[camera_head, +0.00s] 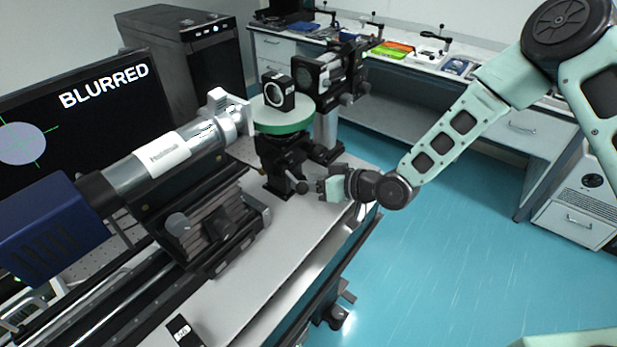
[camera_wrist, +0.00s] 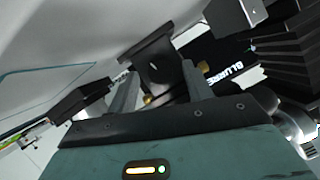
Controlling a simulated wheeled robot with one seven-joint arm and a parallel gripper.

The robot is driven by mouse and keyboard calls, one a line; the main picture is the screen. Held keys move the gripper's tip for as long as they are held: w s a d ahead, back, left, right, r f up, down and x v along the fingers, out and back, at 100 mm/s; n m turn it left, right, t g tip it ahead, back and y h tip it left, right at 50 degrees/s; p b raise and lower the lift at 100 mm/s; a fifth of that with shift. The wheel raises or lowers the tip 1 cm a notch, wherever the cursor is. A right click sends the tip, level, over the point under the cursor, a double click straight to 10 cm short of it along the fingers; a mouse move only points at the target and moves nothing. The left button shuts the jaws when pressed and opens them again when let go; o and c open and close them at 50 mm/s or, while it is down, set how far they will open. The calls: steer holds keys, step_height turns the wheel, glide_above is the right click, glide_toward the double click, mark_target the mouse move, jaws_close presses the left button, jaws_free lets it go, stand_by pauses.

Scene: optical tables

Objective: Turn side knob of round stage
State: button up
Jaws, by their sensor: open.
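The round stage (camera_head: 283,120) has a green-rimmed, pale top and stands on a black mount on the optical table. A black ring-shaped optic holder (camera_head: 279,91) stands on it. A small dark side knob (camera_head: 302,187) sticks out low on the mount's right side. My gripper (camera_head: 318,187) is beside this knob, reaching in from the right. In the wrist view my gripper (camera_wrist: 158,78) is open, with a black part of the mount (camera_wrist: 155,55) in front of and between its fingers. A small brass-coloured piece (camera_wrist: 148,99) shows near the left finger. Contact with the knob cannot be told.
A silver lens tube (camera_head: 165,155) with a blue camera (camera_head: 50,232) lies left of the stage. A monitor (camera_head: 100,85) reads "BLURRED". Another black optical mount (camera_head: 335,75) stands behind the stage. The blue floor (camera_head: 440,255) to the right is clear.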

steer(key=shift+w+a+f, duration=0.15)
steer(key=shift+a, duration=0.1)
steer(key=c, duration=1)
steer(key=shift+o, duration=0.2)
steer(key=shift+f, duration=0.1)
steer(key=shift+b, duration=0.6)
steer(key=o, duration=1)
steer(key=shift+c, duration=0.2)
